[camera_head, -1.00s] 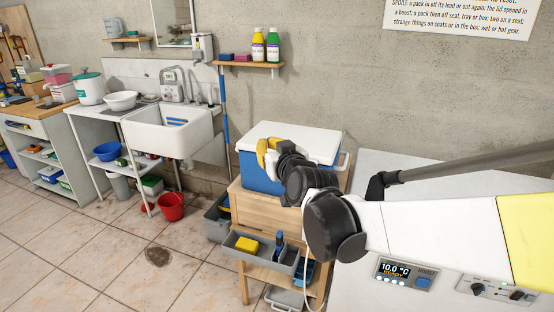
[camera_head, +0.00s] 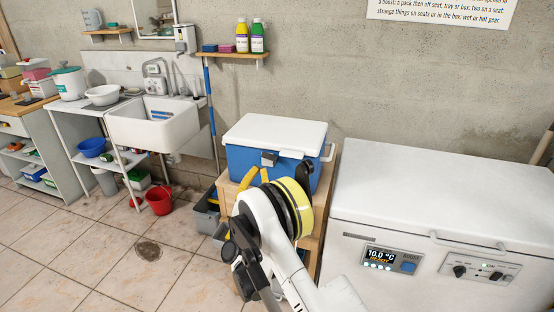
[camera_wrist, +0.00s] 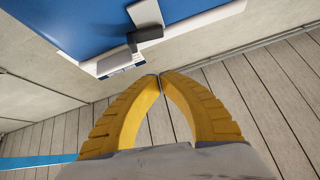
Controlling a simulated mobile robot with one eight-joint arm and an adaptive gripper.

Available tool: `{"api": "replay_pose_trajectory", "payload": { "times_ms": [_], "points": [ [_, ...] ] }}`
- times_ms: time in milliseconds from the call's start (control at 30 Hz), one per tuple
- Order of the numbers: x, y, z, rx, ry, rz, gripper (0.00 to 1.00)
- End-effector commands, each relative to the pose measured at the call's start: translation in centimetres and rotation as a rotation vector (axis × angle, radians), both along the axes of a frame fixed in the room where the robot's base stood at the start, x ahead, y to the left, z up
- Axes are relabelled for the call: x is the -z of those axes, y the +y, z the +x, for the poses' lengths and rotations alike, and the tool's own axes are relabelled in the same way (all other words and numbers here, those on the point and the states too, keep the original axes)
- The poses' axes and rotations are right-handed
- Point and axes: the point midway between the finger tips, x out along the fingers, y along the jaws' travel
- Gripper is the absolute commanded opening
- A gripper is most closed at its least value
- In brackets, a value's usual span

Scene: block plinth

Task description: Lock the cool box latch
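The cool box (camera_head: 245,158) is blue with a white lid (camera_head: 277,133) that lies closed on it. It stands on a wooden stand beside the white chest unit. A grey latch (camera_head: 269,158) sits at the front, just below the lid edge; the wrist view shows it as a light plate with a dark grey tab (camera_wrist: 147,36) sticking out from the blue face. My gripper has yellow fingers (camera_wrist: 160,78). Their tips meet or nearly meet, with nothing between them, a little short of the latch. In the head view my arm partly hides the gripper (camera_head: 250,178) and the stand.
The white chest unit (camera_head: 440,190) with display and knobs stands close on the right. The wooden stand (camera_head: 227,190) carries the cool box, with a grey tray (camera_head: 207,212) at its left. The sink (camera_head: 155,125) and red bucket (camera_head: 159,200) are further left. Open tiled floor lies in front.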

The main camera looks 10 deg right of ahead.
Motion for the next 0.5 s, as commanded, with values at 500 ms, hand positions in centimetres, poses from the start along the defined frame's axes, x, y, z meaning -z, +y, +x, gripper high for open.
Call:
{"api": "replay_pose_trajectory", "payload": {
  "times_ms": [500],
  "points": [
    [4.8,-1.5,-3.0,0.112,-0.044,0.039,0.0]
  ]
}}
